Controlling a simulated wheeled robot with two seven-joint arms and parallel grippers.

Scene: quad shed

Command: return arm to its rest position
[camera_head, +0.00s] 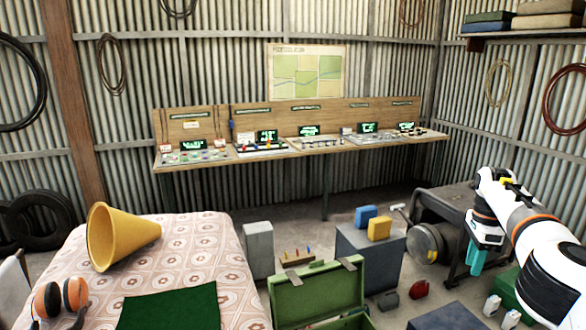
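My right arm (533,232), white with black and orange bands, comes in from the right edge. It is bent, and its gripper (477,258) with teal fingers points down. The gripper is in front of a dark bench with a round drum, and nothing clearly shows in its fingers. The fingers overlap in this view, so I cannot tell whether they are open or shut. My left gripper is not in view.
A patterned table (205,258) at lower left bears a yellow cone (118,236), orange ear defenders (62,298) and a green cloth (172,308). An open green case (318,290) stands at centre front. A dark bench (450,212) stands near my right gripper. A console desk (290,148) lines the back wall.

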